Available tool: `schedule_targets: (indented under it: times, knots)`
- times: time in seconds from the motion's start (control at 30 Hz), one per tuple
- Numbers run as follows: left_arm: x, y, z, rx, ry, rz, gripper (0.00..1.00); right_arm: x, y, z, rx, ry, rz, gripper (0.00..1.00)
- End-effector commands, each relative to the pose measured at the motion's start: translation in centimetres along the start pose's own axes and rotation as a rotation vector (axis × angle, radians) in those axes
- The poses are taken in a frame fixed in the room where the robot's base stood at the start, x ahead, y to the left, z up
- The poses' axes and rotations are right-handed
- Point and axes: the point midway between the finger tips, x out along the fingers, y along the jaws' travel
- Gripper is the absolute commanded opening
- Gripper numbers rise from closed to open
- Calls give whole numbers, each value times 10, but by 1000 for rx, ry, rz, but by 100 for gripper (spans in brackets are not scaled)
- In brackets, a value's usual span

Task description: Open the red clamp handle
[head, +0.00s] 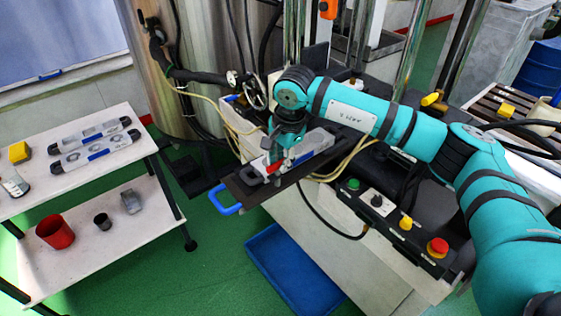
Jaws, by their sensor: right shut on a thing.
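My right arm reaches in from the right, and its gripper (275,160) points down over the grey mould on the machine's dark plate. The red clamp handle (273,167) shows as a small red piece at the fingertips, with the jaws shut on it. The fingers cover much of the handle, so its angle is hard to tell. The grey mould (316,141) lies beside the gripper. My left gripper is not in view.
A blue handle (226,198) sticks out from the dark plate (247,189). A white two-tier rack (115,172) with two grey moulds stands at left. A control box (377,201) with buttons is right of the gripper. A blue tray (290,270) lies on the floor.

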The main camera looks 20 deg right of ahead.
Motion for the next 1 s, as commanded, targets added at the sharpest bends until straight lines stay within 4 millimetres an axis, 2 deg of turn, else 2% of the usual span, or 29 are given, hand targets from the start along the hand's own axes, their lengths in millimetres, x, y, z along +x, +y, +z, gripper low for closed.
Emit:
schedule_targets:
  times: [0.07,0.1,0.23,0.5,0.63,1.0]
  knots:
    - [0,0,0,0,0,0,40,-1,-1,0,-2,1,-3,0]
    - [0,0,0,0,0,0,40,-1,-1,0,-2,1,-3,24]
    - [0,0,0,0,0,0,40,-1,-1,0,-1,1,-2,40]
    - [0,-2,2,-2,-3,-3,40,-1,0,0,0,1,-2,41]
    - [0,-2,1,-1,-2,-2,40,-11,-1,0,0,1,-4,41]
    - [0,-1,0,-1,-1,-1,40,-86,-1,0,0,2,-6,41]
